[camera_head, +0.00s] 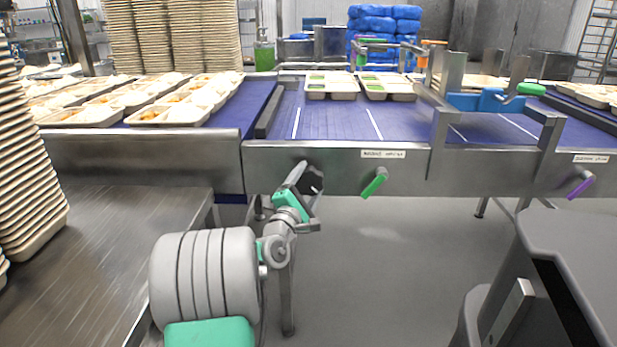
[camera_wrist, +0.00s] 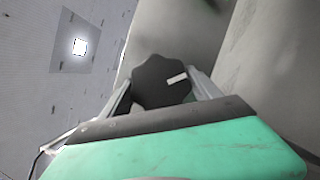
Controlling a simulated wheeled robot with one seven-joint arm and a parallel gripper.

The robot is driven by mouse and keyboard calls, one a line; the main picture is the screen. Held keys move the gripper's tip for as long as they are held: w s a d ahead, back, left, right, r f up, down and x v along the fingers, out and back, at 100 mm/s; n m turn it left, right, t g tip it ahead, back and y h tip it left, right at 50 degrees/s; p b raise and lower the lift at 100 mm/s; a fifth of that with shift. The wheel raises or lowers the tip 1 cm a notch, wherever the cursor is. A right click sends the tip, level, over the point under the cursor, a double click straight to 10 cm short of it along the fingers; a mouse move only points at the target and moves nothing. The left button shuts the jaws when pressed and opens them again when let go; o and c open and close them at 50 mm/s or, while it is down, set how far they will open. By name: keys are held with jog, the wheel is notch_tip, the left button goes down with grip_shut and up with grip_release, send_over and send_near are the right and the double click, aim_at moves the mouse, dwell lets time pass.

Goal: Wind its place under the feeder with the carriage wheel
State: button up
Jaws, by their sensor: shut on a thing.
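The carriage wheel (camera_wrist: 158,82) is a black lobed knob with a white mark, between my fingers in the wrist view. In the head view the wheel (camera_head: 313,181) shows as a dark shape on the conveyor's front face, partly hidden by my gripper. My gripper (camera_head: 304,178) is shut on the wheel. What looks like the feeder (camera_head: 480,101) is a steel frame with a blue part, standing over the belt at the right.
A green handle (camera_head: 375,183) and a purple handle (camera_head: 580,187) stick out of the conveyor's front, right of my gripper. A steel table (camera_head: 110,250) with a tall tray stack (camera_head: 28,180) is at the left. A dark grey body (camera_head: 560,260) fills the lower right.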

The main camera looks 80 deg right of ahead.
jog(key=n+t+p, duration=0.1)
jog(key=n, duration=0.2)
jog(key=n+t+h+p, duration=0.1)
jog(key=n+p, duration=0.1)
jog(key=shift+s+r+n+h+p, duration=0.1)
jog(key=shift+r+n+h+p, duration=0.1)
jog(key=shift+n+h+p, duration=0.15)
jog(key=shift+n+t+h+p, duration=0.15)
jog(key=shift+n+t+p, duration=0.8)
jog(key=shift+n, duration=0.9)
jog(key=shift+n+t+h+p, duration=0.1)
jog(key=shift+n+t+p, duration=0.85)
jog(key=shift+n, duration=0.85)
jog(key=shift+f, duration=0.1)
jog(key=o, duration=1.4)
jog(key=shift+c, duration=0.2)
jog(key=shift+f, duration=0.1)
jog(key=b+v, duration=0.5)
jog(key=v, duration=0.2)
jog(key=shift+a+f, duration=0.1)
jog(key=shift+a, duration=0.25)
